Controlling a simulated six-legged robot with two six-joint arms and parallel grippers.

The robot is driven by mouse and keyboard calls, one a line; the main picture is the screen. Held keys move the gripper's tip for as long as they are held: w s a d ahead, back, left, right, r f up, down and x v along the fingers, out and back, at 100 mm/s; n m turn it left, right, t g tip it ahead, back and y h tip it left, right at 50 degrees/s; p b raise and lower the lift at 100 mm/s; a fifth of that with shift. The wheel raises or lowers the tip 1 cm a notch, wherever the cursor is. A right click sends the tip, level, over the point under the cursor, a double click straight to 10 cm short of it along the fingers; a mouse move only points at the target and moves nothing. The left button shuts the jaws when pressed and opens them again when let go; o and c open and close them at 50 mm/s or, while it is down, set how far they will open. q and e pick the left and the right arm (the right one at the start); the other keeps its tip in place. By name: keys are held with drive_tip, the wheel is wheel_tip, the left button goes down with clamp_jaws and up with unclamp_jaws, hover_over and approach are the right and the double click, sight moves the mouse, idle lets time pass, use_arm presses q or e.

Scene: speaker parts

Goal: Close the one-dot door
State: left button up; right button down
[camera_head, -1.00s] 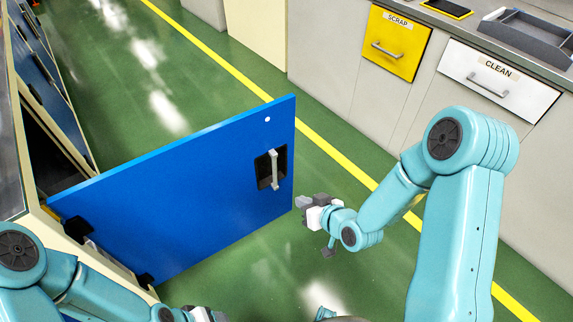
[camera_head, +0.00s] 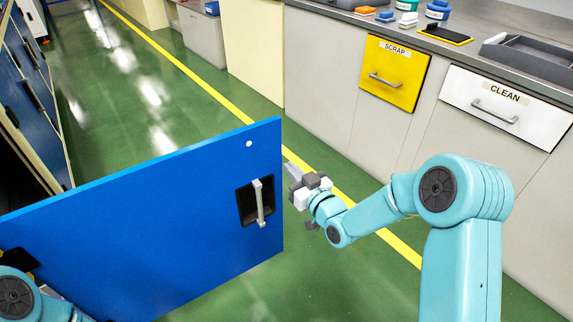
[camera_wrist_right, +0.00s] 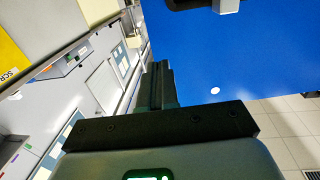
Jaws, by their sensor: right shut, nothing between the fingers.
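The blue one-dot door (camera_head: 150,220) stands swung open across the left of the head view, with one white dot (camera_head: 249,144) near its upper right corner. Its grey handle (camera_head: 260,203) sits in a dark recess near the free edge. My right gripper (camera_head: 291,172) is shut and empty, just right of the door's free edge; I cannot tell whether it touches. In the right wrist view the gripper (camera_wrist_right: 158,72) overlaps the door's edge, with the blue face (camera_wrist_right: 220,60) and the dot at right. My left arm shows at lower left, its gripper out of frame.
Cabinets with a yellow SCRAP drawer (camera_head: 394,73) and a white CLEAN drawer (camera_head: 508,105) line the right side. A grey tray (camera_head: 530,58) lies on the counter. A yellow line (camera_head: 230,105) crosses the green floor, which is clear beyond the door. Blue-fronted cabinets (camera_head: 30,80) stand at left.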

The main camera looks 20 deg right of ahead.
sight(279, 157)
drive_tip(key=x, duration=0.3)
drive_tip(key=shift+w, duration=0.15)
drive_tip(key=shift+w, duration=0.1)
